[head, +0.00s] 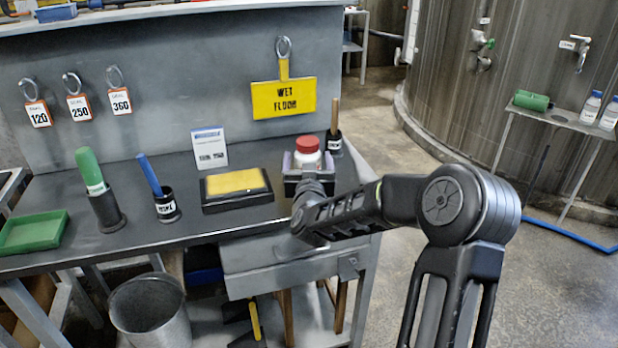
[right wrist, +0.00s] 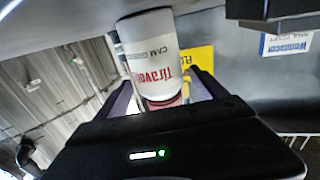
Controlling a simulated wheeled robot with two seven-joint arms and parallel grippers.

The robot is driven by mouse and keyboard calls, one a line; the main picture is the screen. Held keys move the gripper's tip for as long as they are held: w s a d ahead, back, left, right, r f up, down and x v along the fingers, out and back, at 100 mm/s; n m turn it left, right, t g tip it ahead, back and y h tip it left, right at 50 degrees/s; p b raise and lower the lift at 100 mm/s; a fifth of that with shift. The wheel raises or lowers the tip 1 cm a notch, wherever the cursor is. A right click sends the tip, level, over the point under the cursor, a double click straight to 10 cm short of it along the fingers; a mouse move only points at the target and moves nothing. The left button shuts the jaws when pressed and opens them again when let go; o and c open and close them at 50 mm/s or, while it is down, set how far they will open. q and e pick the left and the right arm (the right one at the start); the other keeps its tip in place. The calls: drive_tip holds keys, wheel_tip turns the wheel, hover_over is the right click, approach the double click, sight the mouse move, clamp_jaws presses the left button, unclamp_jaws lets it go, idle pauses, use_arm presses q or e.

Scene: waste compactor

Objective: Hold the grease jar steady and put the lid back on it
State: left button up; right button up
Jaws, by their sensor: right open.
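The white grease jar (head: 307,160) stands upright at the right end of the dark bench, with the red lid (head: 307,144) on its top. Whether the lid is seated or threaded cannot be told. My right gripper (head: 308,166) is open, its two fingers on either side of the jar. In the right wrist view, which is turned over, the jar (right wrist: 149,45) shows red lettering. The lid (right wrist: 163,101) shows partly between the fingers, with gaps visible beside it. My left gripper is not in view.
A black tray with a yellow pad (head: 236,182) sits left of the jar. A black cup with a wooden handle (head: 333,143) stands close behind it on the right. A white card (head: 209,148) stands behind the pad. The bench's right edge is near.

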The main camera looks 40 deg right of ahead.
drive_tip(key=b+v, duration=0.1)
drive_tip(key=v, duration=0.9)
drive_tip(key=shift+a, duration=0.1)
idle(0.5)
